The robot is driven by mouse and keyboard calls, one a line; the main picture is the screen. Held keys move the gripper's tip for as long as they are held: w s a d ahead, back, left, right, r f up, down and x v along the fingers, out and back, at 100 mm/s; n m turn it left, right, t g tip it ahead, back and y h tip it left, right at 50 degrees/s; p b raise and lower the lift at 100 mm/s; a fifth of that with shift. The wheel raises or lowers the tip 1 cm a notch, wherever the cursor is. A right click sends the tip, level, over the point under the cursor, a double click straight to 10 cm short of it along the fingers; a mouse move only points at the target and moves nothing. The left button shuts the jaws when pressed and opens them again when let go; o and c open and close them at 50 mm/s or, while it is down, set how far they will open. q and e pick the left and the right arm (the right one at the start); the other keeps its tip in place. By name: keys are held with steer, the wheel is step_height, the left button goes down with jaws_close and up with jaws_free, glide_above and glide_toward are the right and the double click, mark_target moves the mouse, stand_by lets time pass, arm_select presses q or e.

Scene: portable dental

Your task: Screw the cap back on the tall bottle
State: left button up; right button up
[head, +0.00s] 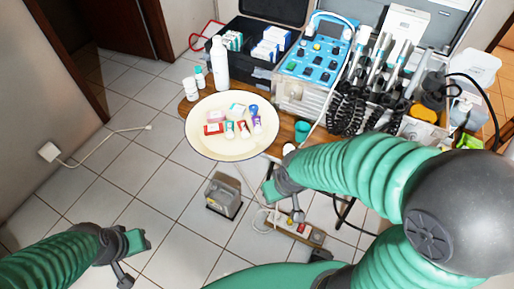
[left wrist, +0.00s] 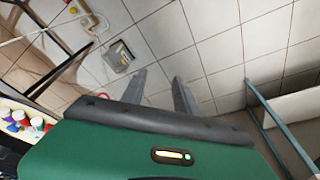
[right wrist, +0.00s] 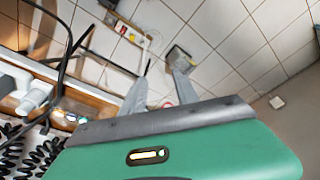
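The tall bottle (head: 220,65) is white and stands upright at the back left of the wooden table, beside the black case. Its top is too small to tell whether a cap is on it. A small white round piece (head: 289,149), possibly the cap, lies near the table's front edge. My left gripper (left wrist: 159,75) is open and empty over the floor, far left of the table. My right gripper (right wrist: 160,76) is open and empty; in the head view its hand hangs in front of the table edge, below the white piece. The fingers hardly show in the head view.
A round cream tray (head: 203,145) with small tubes and boxes covers the table's left part. Two small bottles (head: 194,80) stand behind it. A teal cup (head: 302,130), a blue control unit (head: 315,60) and coiled-cord handpieces fill the right. A grey pedal box (head: 223,194) is on the floor.

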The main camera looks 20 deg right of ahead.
arm_select(q)
steer(key=shift+a, duration=0.1)
arm_select(e)
steer(key=shift+a, duration=0.15)
arm_select(q)
steer(key=shift+o, duration=0.2)
steer(key=shift+d, duration=0.2)
arm_select(e)
steer(key=shift+o, duration=0.2)
steer(key=shift+d, duration=0.2)
